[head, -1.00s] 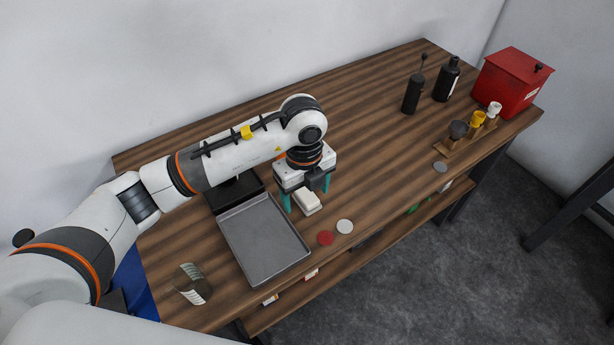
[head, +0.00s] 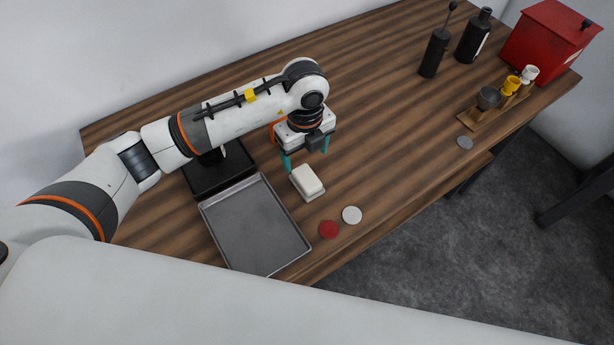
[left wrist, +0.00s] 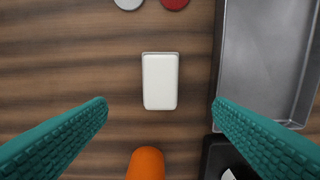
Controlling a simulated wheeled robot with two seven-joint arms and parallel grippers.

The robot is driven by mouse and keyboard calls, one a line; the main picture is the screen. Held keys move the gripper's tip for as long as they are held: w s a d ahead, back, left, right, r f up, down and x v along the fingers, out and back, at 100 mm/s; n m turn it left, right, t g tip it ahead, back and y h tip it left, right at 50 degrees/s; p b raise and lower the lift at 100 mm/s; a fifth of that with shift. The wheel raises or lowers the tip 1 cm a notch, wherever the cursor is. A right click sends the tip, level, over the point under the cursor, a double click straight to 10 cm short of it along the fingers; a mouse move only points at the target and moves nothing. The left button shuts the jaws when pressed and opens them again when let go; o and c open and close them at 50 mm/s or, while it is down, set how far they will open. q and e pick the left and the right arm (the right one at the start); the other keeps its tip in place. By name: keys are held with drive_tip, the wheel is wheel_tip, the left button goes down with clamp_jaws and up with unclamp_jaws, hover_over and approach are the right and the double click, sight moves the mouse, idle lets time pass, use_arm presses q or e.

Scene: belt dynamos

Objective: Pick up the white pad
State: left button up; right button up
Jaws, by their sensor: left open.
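The white pad (head: 308,179) is a small rectangular block with rounded edges, lying flat on the wooden table just right of the grey tray. It also shows whole in the left wrist view (left wrist: 160,82), upright in the picture, with a thin darker rim at its far end. My left gripper (head: 306,161) is open and empty, with teal fingers pointing down. My right gripper is not in view.
The grey metal tray (head: 252,232) lies close left of the pad. A red disc (head: 329,229) and a white disc (head: 352,215) lie near the front edge. An orange rounded thing (left wrist: 146,164) is close behind the pad. Bottles, cups and a red box (head: 548,38) stand far right.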

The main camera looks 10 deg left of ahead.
sight(307, 177)
use_arm(q)
drive_tip(key=f, duration=0.1)
drive_tip(key=f+p, duration=0.1)
drive_tip(key=f, duration=0.2)
drive_tip(key=shift+s, duration=0.3)
drive_tip(key=f+p, duration=0.1)
drive_tip(key=f, duration=0.2)
drive_tip(key=f+p, duration=0.1)
drive_tip(key=f, duration=0.1)
drive_tip(key=shift+d+p, duration=0.25)
drive_tip(key=shift+p, duration=0.1)
drive_tip(key=shift+f, duration=0.3)
drive_tip(key=c, duration=1.2)
drive_tip(key=shift+o, duration=0.2)
drive_tip(key=shift+r, duration=0.15)
wheel_tip(307, 177, up, 9)
drive_tip(key=b, duration=0.3)
drive_tip(key=shift+r, duration=0.45)
